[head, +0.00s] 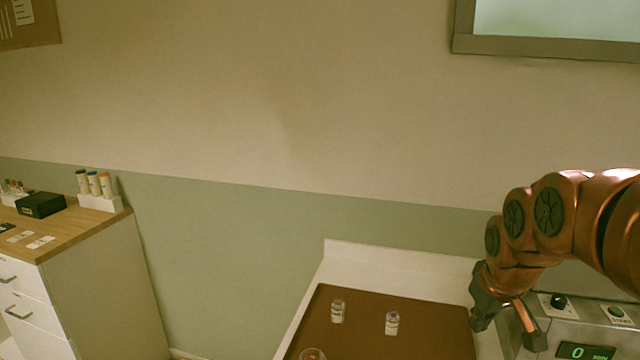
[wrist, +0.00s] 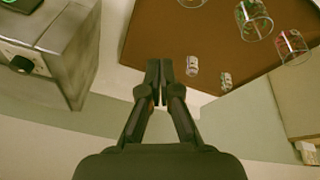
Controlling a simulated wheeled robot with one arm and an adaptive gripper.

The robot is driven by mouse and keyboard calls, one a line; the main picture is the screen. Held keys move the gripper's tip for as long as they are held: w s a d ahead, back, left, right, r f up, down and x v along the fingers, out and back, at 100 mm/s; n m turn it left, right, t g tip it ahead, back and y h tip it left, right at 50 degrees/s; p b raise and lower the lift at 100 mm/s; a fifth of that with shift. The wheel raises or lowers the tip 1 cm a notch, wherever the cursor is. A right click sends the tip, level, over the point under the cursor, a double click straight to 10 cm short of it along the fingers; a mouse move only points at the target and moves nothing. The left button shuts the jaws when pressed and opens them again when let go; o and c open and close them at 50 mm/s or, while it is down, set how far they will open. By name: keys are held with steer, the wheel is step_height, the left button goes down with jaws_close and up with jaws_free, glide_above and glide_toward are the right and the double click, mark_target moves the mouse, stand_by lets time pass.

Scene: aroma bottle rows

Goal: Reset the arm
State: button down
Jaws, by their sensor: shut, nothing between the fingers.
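My arm comes in from the right in the head view and bends down. My gripper (head: 482,318) hangs at its end, beside the right edge of the brown mat (head: 420,345). In the wrist view, my gripper (wrist: 159,72) has its two dark fingertips together, with nothing between them. Two small labelled bottles, one on the left (head: 338,311) and one on the right (head: 392,323), stand on the mat, apart from my gripper.
A metal device (head: 590,325) with a knob and a green "0 MIN" display stands at the right, close to my gripper. Clear glasses (wrist: 254,22) with coloured contents stand on the mat. A wooden-topped cabinet (head: 75,232) stands left. The air above the mat is free.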

steer(key=s+a+f+g, duration=0.2)
steer(key=s+a+f, duration=0.2)
steer(key=s, duration=0.8)
steer(key=s+a+f+m+g+y, duration=0.1)
steer(key=s+a+f+g, duration=0.2)
steer(key=s+a, duration=0.5)
steer(key=s+f, duration=0.1)
steer(key=s, duration=0.4)
steer(key=shift+a+f+m, duration=0.15)
steer(key=shift+f+m, duration=0.15)
steer(key=shift+f, duration=0.05)
